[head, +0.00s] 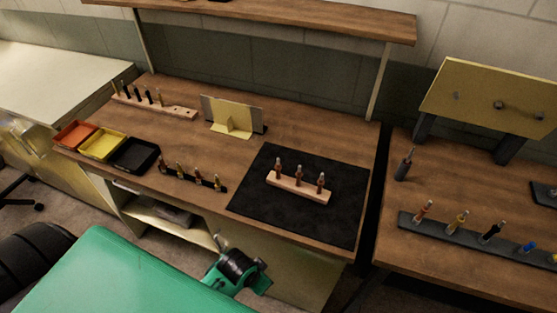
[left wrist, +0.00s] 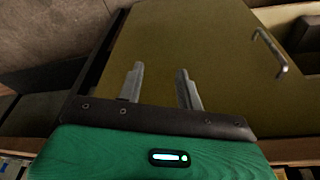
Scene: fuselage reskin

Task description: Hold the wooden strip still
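A pale wooden strip (head: 299,190) lies on the black mat (head: 262,211) at the right of the middle bench. Several-sided detail is too small to read, but three upright red-brown pieces with light tips stand along it. A second pale wooden strip (head: 155,104) with several dark upright pieces lies at the back left of the bench. My left gripper (left wrist: 160,70) shows in the left wrist view with its two fingers apart and nothing between them. It faces a yellowish cabinet panel, away from the strip. My right gripper is not in view.
Orange, yellow and black trays (head: 134,155) stand at the bench's left. A dark rack (head: 202,180) with several pieces lies near the front edge. A bracketed panel (head: 234,115) stands at the back. A cabinet handle (left wrist: 270,50) juts out ahead of my left gripper.

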